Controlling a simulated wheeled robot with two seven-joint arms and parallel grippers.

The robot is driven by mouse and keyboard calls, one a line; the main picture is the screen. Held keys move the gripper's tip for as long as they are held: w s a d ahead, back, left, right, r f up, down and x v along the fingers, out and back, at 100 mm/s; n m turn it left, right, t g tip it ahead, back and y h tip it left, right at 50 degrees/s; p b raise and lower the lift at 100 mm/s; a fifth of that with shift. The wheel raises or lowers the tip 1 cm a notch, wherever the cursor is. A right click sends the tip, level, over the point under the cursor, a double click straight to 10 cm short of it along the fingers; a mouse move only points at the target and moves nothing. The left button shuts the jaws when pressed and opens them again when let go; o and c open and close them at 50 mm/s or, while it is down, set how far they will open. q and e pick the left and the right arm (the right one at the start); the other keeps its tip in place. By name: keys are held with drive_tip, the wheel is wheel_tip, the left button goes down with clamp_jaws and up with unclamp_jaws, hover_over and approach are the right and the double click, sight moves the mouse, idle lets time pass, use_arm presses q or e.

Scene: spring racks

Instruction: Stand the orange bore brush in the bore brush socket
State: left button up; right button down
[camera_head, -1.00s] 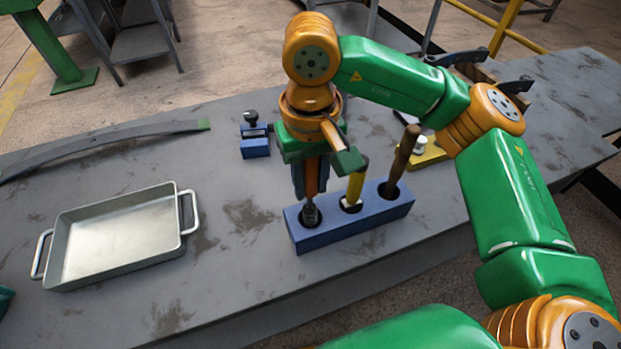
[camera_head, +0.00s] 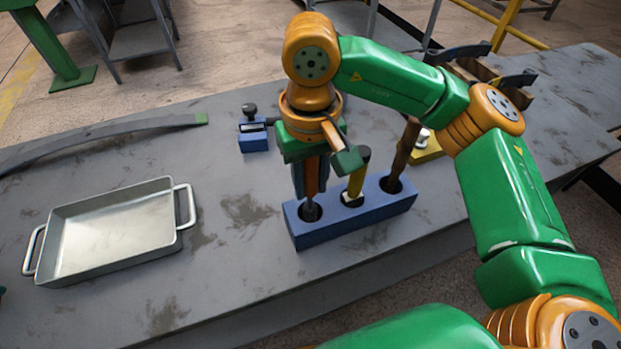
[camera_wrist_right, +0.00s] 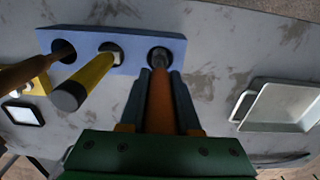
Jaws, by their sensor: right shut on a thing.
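The orange bore brush (camera_head: 312,176) is held upright in my right gripper (camera_head: 311,192), whose jaws are shut on its handle. Its dark brush end is at the left-hand hole of the blue socket block (camera_head: 345,221), with the tip inside the hole. In the right wrist view the orange handle (camera_wrist_right: 160,104) runs between the two fingers, and the dark end meets the hole at the right end of the block (camera_wrist_right: 135,42). How deep it sits is hard to tell. My left gripper is not in view.
A yellow-handled tool (camera_head: 356,178) and a brown-handled tool (camera_head: 405,150) stand in the block's other holes. A metal tray (camera_head: 68,212) lies to the left. A small blue fixture (camera_head: 254,140) and a yellow one (camera_head: 428,150) stand behind. A grey curved strip (camera_head: 110,131) lies at the far left.

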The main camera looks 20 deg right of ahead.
drive_tip(key=shift+f+b, duration=1.05)
drive_tip(key=shift+f, duration=0.25)
drive_tip(key=c, duration=0.5)
unclamp_jaws()
drive_tip(key=shift+c, duration=0.2)
drive_tip(key=shift+r, duration=0.15)
